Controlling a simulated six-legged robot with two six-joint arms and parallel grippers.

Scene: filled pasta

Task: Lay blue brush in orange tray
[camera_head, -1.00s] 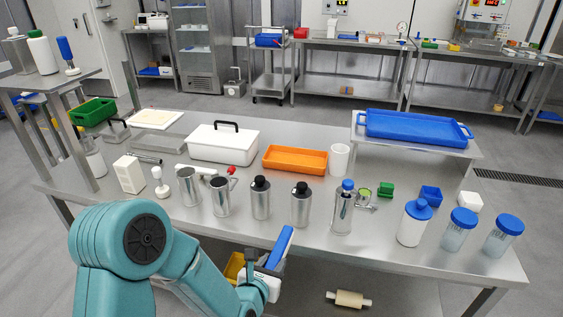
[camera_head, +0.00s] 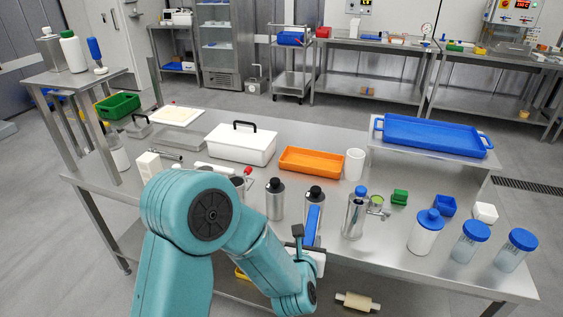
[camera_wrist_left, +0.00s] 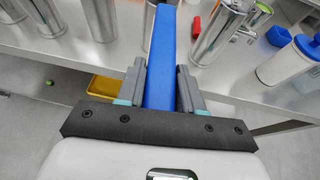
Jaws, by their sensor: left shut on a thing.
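The orange tray (camera_head: 312,161) lies on the steel table, behind the row of metal bottles, between the white box and a white cup. My left gripper (camera_head: 308,244) is at the table's front edge, in front of the bottles and apart from the tray. It is shut on the blue brush (camera_head: 314,222), which points up and away from it. In the left wrist view the brush (camera_wrist_left: 161,60) stands between the two grey fingers (camera_wrist_left: 162,88). The brush's lower end is hidden in the gripper. My right gripper is not in view.
Metal bottles (camera_head: 275,200) and a steel flask (camera_head: 354,216) stand between the gripper and the tray. A white box (camera_head: 241,147) is left of the tray and a white cup (camera_head: 354,164) right of it. A blue tray (camera_head: 432,136) rests on a raised shelf.

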